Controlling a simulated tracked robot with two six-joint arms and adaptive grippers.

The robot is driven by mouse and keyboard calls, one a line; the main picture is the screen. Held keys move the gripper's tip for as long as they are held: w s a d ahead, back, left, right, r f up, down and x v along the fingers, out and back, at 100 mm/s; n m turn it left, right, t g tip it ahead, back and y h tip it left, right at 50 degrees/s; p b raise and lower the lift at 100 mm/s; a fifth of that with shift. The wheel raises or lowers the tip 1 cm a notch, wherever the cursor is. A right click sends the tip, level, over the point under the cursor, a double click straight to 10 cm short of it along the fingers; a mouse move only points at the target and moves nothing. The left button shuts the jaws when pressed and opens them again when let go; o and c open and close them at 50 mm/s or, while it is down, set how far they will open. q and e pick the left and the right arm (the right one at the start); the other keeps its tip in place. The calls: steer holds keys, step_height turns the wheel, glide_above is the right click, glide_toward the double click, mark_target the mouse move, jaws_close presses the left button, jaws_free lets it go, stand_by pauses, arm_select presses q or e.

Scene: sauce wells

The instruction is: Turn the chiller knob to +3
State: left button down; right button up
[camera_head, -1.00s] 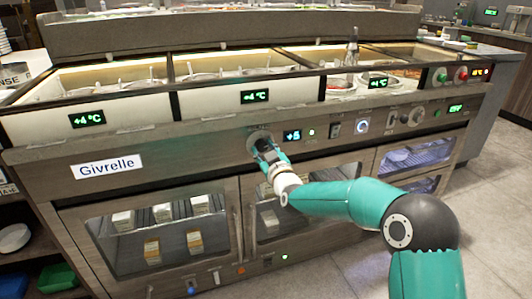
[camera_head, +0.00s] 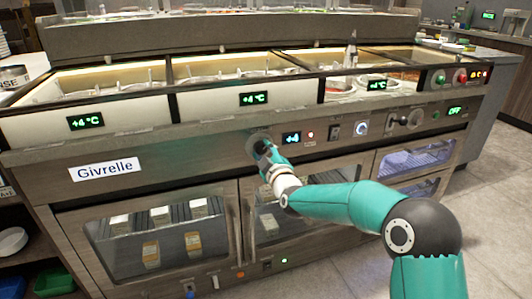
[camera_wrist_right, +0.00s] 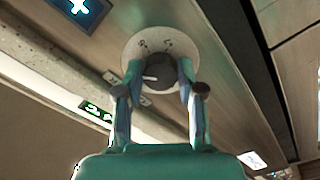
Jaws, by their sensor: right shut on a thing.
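The chiller knob (camera_wrist_right: 158,78) is dark with a white pointer mark and sits on a round pale dial plate (camera_wrist_right: 138,46) on the counter front. My right gripper (camera_wrist_right: 158,85) is shut on the knob, one finger on each side of it. In the head view my right gripper (camera_head: 263,148) covers most of the knob. The small display (camera_head: 292,138) just right of the knob reads +4, with a red light (camera_head: 311,134) beside it. In the wrist view this display (camera_wrist_right: 80,10) is cut off by the top edge. My left gripper is out of view.
A second round knob (camera_head: 362,128), a switch (camera_head: 334,132) and a lever (camera_head: 405,122) lie further right on the same panel. Glass doors (camera_head: 160,235) are below. Three +4°C displays (camera_head: 255,99) line the wells above. Open floor lies at the right.

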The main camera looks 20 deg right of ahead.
steer(key=shift+a, duration=0.1)
steer(key=o, duration=1.1)
steer(key=shift+o, duration=0.2)
steer(key=s, duration=1.2)
steer(key=shift+d, duration=0.2)
steer(key=shift+f, duration=0.1)
